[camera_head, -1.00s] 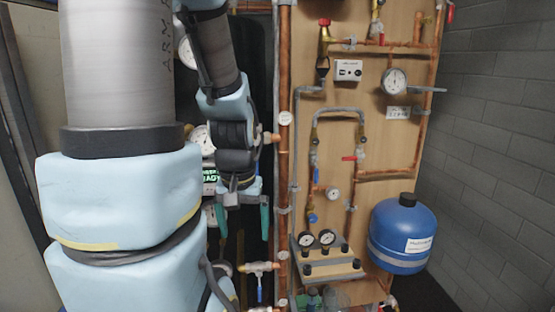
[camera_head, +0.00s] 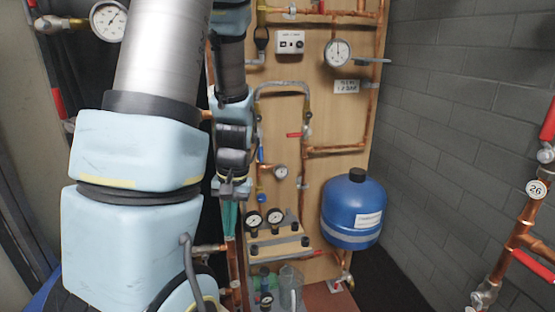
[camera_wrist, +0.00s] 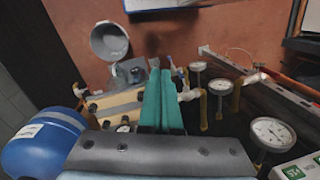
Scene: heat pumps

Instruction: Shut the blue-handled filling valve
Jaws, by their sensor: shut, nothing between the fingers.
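Several blue handles show, and I cannot tell by label which is the filling valve. In the wrist view a blue lever (camera_wrist: 181,75) sits on a pale valve body just right of my fingers; contact cannot be judged. In the head view a small blue lever (camera_head: 261,155) is on the left leg of the pipe loop, with a round blue handle (camera_head: 261,198) below it. My gripper (camera_head: 229,217) points down left of the board, its teal fingers together and empty. It also shows in the wrist view (camera_wrist: 162,101). My arm hides much of the left side.
A blue tank (camera_head: 352,212) hangs right of two black gauges on a ledge (camera_head: 280,245). A clear jug (camera_head: 290,287) stands below. Copper pipes with red handles (camera_head: 530,243) rise at the far right. Several dial gauges (camera_wrist: 271,133) are right of my fingers.

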